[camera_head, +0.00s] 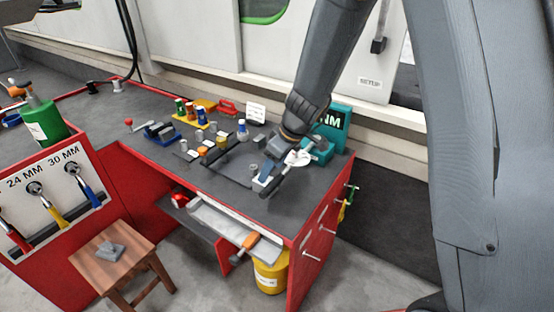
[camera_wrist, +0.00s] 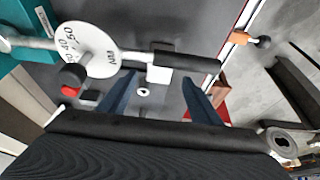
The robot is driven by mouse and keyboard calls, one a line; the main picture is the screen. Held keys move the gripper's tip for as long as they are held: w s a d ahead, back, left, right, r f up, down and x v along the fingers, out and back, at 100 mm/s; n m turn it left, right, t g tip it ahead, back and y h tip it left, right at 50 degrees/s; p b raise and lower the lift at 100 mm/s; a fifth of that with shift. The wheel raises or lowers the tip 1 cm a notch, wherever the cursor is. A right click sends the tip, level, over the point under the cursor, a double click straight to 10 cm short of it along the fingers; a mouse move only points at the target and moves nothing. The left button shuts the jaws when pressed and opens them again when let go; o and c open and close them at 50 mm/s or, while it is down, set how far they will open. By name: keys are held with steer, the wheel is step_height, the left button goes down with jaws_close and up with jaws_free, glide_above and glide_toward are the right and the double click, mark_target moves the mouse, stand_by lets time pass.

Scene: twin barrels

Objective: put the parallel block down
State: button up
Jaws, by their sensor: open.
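My gripper (camera_wrist: 158,83) is open in the wrist view, with its two blue fingers apart above a dark worktop. A pale block-like piece (camera_wrist: 162,74) shows at the fingertips, joined or close to a black cylinder; I cannot tell whether it is the parallel block or touches a finger. A small pale ring with a dark centre (camera_wrist: 143,92) shows between the fingers. In the head view my gripper is low over the right part of the red bench, by a light-blue piece (camera_head: 265,171), and partly hidden.
A white numbered dial (camera_wrist: 90,50) is close beside the fingers; it also shows in the head view (camera_head: 298,158). A teal machine (camera_head: 330,125) stands behind. Several small coloured items crowd the bench's back. A wooden stool (camera_head: 92,262) carries grey pieces (camera_head: 111,250). An orange-handled tool (camera_head: 250,240) is at the front edge.

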steer(key=v, duration=0.4)
steer(key=shift+r, duration=0.15)
steer(key=shift+s+d+r, duration=0.15)
steer(key=shift+s+d, duration=0.1)
steer(key=s+d+r+m+g+h, duration=0.1)
steer(key=s+d+m, duration=0.4)
steer(key=s, duration=0.5)
steer(key=s+d+r+m+g+h, duration=0.1)
steer(key=s+d+m+h, duration=0.1)
steer(key=s+d+m, duration=0.3)
steer(key=s+d, duration=0.4)
steer(key=s, duration=0.2)
steer(key=shift+r, duration=0.3)
steer(key=shift+a, duration=0.1)
